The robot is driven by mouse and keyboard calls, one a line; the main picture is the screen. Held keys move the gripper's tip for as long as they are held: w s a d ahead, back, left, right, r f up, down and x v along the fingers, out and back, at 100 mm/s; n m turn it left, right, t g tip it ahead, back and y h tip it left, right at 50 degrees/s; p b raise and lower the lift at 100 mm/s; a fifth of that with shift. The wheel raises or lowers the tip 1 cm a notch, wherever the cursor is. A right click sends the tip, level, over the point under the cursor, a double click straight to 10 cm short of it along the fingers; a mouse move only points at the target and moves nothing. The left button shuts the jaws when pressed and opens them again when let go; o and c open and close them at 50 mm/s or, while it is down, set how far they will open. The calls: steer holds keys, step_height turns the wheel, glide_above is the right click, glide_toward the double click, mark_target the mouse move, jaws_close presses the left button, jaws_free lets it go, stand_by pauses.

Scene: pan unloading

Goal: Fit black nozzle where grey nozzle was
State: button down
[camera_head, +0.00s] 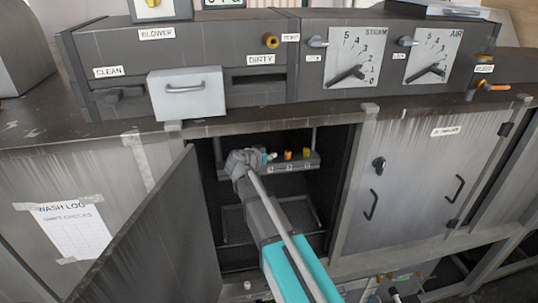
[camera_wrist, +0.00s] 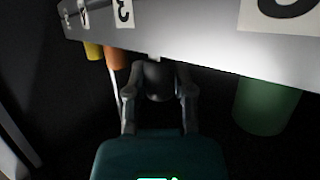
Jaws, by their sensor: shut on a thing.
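In the wrist view my gripper (camera_wrist: 157,92) is shut on the black nozzle (camera_wrist: 157,78), which sits between its two fingers. The nozzle's end is at the edge of the pale nozzle shelf (camera_wrist: 185,42); I cannot tell whether it is seated or just in front. An orange nozzle (camera_wrist: 115,57) and a yellow nozzle (camera_wrist: 94,50) are to its left, and a green nozzle (camera_wrist: 265,105) to its right. No grey nozzle can be made out. In the head view my gripper (camera_head: 262,157) is at the left part of the shelf (camera_head: 307,165), inside the open cabinet.
The cabinet door (camera_head: 148,240) stands open at the left, and the opening's right post (camera_head: 353,185) is beside my arm. A mesh tray (camera_head: 235,228) lies low inside. The counter carries a drawer (camera_head: 187,92) and the steam and air dials (camera_head: 357,57). The shelf's number labels appear upside down in the wrist view.

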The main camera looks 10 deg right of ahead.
steer(key=shift+f+b, duration=0.5)
steer(key=shift+f, duration=0.05)
stand_by(0.5)
steer(key=shift+c, duration=2)
jaws_free()
steer(key=shift+r, duration=0.2)
